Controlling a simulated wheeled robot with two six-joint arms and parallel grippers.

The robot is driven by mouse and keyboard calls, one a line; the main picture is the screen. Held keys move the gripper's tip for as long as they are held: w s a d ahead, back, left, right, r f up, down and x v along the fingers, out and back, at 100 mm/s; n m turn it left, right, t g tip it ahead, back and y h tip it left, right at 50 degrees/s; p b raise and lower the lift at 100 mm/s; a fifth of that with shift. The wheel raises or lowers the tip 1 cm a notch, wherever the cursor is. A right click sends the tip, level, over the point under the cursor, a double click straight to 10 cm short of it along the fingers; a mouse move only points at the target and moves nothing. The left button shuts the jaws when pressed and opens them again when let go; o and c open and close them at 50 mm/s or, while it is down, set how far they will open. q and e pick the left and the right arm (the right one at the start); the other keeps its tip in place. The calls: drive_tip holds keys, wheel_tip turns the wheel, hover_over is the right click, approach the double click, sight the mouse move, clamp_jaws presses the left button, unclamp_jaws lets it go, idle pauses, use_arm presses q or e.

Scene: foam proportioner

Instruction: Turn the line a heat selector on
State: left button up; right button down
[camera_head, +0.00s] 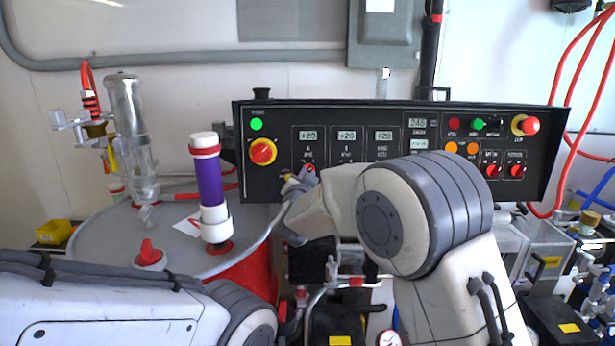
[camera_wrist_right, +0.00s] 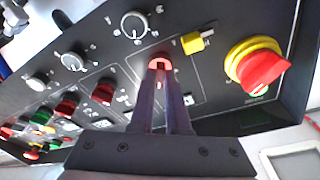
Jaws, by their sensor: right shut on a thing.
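The black control panel (camera_head: 365,125) stands across the middle of the head view. The line a heat selector, a small red knob (camera_head: 309,169), sits below the leftmost +20 display (camera_head: 308,135). In the right wrist view the same red knob (camera_wrist_right: 159,62) is between my fingertips. My right gripper (camera_head: 300,178) is shut on it; the fingers hide much of the knob, so its exact setting cannot be read. The right gripper also fills the middle of the right wrist view (camera_wrist_right: 160,72). Of my left arm only links show at the lower left; its gripper is not in view.
A yellow-and-red main switch (camera_head: 262,151) is just left of the gripper, with a lit green lamp (camera_head: 256,124) above it. A small yellow part (camera_wrist_right: 193,42) is close to the fingers. A drum (camera_head: 110,240) with a purple cylinder (camera_head: 209,185) stands at left.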

drive_tip(key=c, duration=0.9)
unclamp_jaws()
drive_tip(key=s+a+b, duration=0.1)
drive_tip(key=s, duration=0.9)
drive_tip(key=shift+s+b, duration=0.25)
drive_tip(key=shift+b, duration=0.15)
